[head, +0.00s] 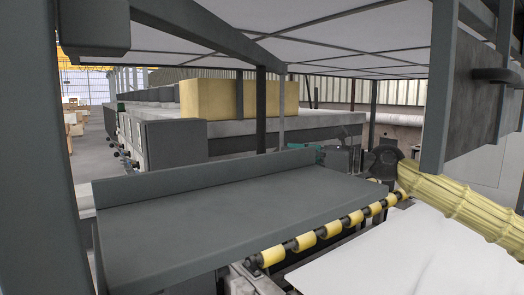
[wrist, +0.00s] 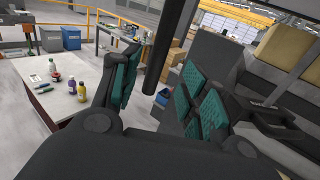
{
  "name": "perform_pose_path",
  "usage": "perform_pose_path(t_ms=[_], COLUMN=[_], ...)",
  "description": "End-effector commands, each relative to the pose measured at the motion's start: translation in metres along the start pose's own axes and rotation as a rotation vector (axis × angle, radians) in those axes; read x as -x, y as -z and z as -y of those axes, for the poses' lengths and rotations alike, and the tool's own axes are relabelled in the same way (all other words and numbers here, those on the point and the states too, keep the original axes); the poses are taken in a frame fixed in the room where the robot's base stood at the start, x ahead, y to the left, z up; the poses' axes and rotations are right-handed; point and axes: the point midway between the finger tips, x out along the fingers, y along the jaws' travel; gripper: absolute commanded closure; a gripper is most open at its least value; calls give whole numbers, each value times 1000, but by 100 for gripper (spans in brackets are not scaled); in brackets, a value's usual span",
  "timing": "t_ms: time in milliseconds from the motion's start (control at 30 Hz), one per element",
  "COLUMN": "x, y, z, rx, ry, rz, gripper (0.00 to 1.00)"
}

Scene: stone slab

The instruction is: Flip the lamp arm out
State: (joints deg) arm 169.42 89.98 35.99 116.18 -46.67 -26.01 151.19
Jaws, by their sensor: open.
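My gripper (wrist: 160,88) is open in the wrist view, its teal-padded fingers spread to left and right. A dark round bar (wrist: 159,58) comes down from the top between the fingers, and its lower end shows in the gap. I see no finger closed on it. It may be the lamp arm, but I cannot tell for sure, and no lamp head is clear. In the head view my gripper (head: 321,154) is small and partly hidden, beyond the far right end of the grey bench.
A grey bench (head: 230,205) with a raised back edge and yellow rollers (head: 328,231) fills the front. Dark posts (head: 435,90) and an overhead frame stand around it. A yellow block (head: 215,98) lies behind. The wrist view shows a table (wrist: 75,92) with bottles.

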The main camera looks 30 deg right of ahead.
Motion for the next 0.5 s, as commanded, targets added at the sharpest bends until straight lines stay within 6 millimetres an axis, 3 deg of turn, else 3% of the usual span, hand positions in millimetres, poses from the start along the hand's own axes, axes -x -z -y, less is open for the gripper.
perform_pose_path(t_ms=[500], x=[-42], y=[2], z=[2], rx=[0], ry=[2], rz=[-4], gripper=[56])
